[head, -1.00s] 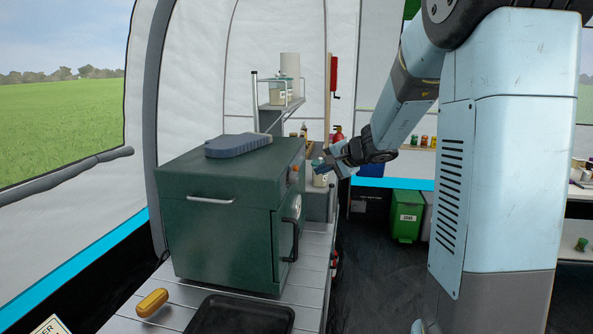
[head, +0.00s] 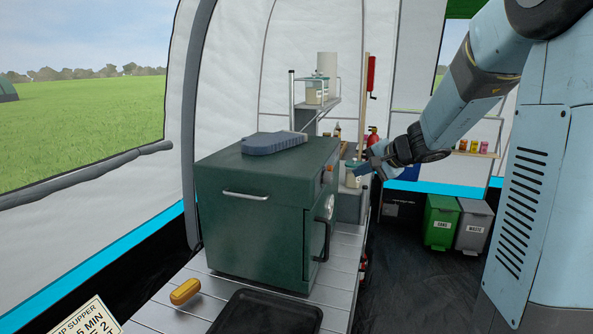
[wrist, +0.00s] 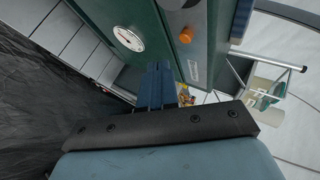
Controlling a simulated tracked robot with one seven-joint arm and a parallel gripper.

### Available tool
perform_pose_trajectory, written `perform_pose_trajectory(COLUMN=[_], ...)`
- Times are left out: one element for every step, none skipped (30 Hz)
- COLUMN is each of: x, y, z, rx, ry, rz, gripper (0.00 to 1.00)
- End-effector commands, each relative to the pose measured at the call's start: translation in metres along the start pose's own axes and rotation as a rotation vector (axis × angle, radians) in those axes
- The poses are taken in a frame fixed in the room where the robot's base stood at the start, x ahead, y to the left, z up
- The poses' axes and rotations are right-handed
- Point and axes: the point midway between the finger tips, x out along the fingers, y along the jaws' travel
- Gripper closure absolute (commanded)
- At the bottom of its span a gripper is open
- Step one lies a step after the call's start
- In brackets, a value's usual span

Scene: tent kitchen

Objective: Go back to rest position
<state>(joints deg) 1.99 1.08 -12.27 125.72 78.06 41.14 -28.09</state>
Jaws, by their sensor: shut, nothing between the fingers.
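My gripper (head: 368,172) is at the end of my arm, just right of the dark green oven box (head: 250,216) in the head view. In the wrist view my gripper's blue fingers (wrist: 156,85) are together with nothing between them. They point along the oven's front (wrist: 150,22), with its round dial and orange knob near. I cannot tell the exact gap between fingers and oven, but no contact shows.
The oven stands on a slatted metal table (head: 200,291). A blue-grey mitt-like item (head: 272,143) lies on top. A black tray (head: 268,316) and a yellow-brown object (head: 185,291) lie in front. Green (head: 441,221) and grey bins (head: 473,227) stand behind on open floor.

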Motion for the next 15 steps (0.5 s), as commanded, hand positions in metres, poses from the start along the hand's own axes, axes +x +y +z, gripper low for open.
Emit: perform_pose_trajectory(x=[-0.011,-0.018,-0.026,-0.032,-0.039,-0.047,-0.054,-0.06,-0.069,-0.075,-0.082,-0.09,-0.097,-0.103,-0.112], y=[-0.006,-0.007,-0.009,-0.01,-0.01,-0.009,-0.009,-0.008,-0.006,-0.004,-0.003,0.0,0.003,0.006,0.01], z=[0.015,0.024,0.038,0.047,0.056,0.068,0.077,0.086,0.097,0.105,0.113,0.123,0.131,0.137,0.146], rx=[-0.039,-0.063,-0.097,-0.122,-0.149,-0.182,-0.209,-0.234,-0.268,-0.293,-0.321,-0.354,-0.381,-0.406,-0.44], ry=[-0.02,-0.035,-0.055,-0.069,-0.081,-0.098,-0.11,-0.121,-0.134,-0.142,-0.15,-0.16,-0.167,-0.172,-0.176], rz=[0.006,0.014,0.028,0.039,0.051,0.067,0.08,0.094,0.112,0.128,0.143,0.164,0.182,0.199,0.223], gripper=[1.0,1.0,1.0,1.0,1.0,1.0,1.0,1.0,1.0,1.0,1.0,1.0,1.0,1.0,1.0])
